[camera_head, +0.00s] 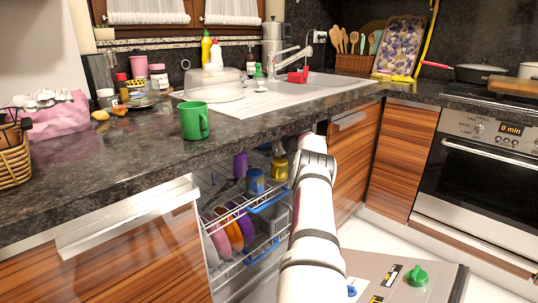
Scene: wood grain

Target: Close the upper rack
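The upper rack (222,187) is a wire rack under the counter, in the open bay left of my arm. It holds a purple cup (240,165) and a blue cup (255,181), with a blue handle piece at its front right edge. It looks at least partly pulled out; how far is hard to tell. Below it, a lower rack (252,257) holds several coloured plates. My white arm rises from the bottom centre and bends at a grey joint near the counter edge. My gripper does not show; it is hidden beyond the arm, and so is any contact with the rack.
A green mug (194,121) stands near the front of the dark countertop (120,160). A yellow object (279,169) shows beside my arm at rack height. Wooden cabinets (352,160) stand to the right. A flat panel with a green knob (417,275) lies low at the bottom right.

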